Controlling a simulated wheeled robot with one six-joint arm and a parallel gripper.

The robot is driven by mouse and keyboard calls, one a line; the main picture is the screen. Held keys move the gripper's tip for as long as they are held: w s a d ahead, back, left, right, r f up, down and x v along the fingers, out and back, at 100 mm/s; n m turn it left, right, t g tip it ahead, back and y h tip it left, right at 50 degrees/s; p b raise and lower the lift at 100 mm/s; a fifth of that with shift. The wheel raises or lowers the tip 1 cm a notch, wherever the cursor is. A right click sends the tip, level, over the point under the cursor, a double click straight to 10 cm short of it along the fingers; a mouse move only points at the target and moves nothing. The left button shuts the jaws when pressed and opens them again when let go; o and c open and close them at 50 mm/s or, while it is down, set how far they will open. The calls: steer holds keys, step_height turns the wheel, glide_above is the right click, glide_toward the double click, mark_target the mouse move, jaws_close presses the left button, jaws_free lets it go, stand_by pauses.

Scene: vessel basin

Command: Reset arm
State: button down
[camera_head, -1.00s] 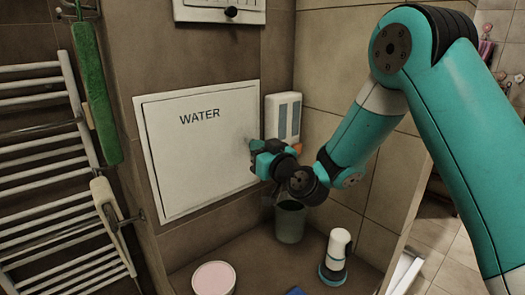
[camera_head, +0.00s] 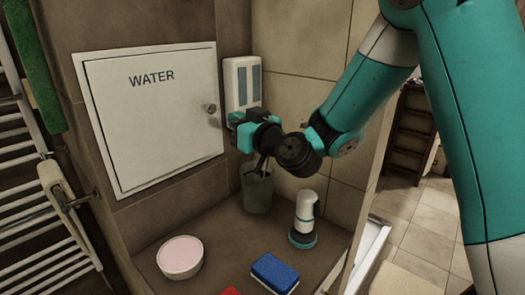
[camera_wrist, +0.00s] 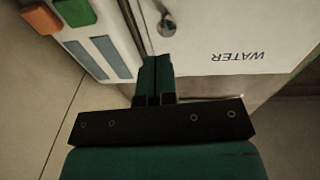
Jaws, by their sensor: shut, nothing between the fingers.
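My gripper (camera_head: 236,119) is in front of the right edge of the white cabinet door marked WATER (camera_head: 155,118), close to the door's round knob (camera_head: 211,108). In the wrist view the fingers of my gripper (camera_wrist: 155,62) are together with nothing between them. The knob (camera_wrist: 167,24) shows just beyond the fingertips there, apart from them. The door looks closed. My arm reaches in from the right side of the head view.
A white dispenser (camera_head: 243,80) hangs on the wall behind my gripper. Below stand a grey-green cup (camera_head: 257,195), a white and teal bottle (camera_head: 304,218), a pink-topped round tub (camera_head: 180,257) and a blue sponge (camera_head: 274,272). A towel rail (camera_head: 30,180) is at left.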

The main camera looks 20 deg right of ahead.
steer(key=r+b+v, duration=0.1)
steer(key=b+v, duration=0.4)
steer(key=v, duration=0.3)
steer(key=s+a+f+n+g+y+p, duration=0.3)
steer(key=s+a+f+n+g, duration=0.15)
steer(key=s+a+g, duration=0.55)
steer(key=s+d+f+g+h, duration=0.1)
steer(key=s+d+g+h, duration=0.1)
steer(key=s+g, duration=0.2)
steer(key=s+d+f+m+g+h, duration=0.1)
steer(key=s+d+f+g+h, duration=0.1)
steer(key=s, duration=0.9)
steer(key=shift+d+g+h+p, duration=0.4)
steer(key=shift+d+g+h, duration=0.3)
steer(key=shift+g+h, duration=0.15)
steer(key=shift+m, duration=0.25)
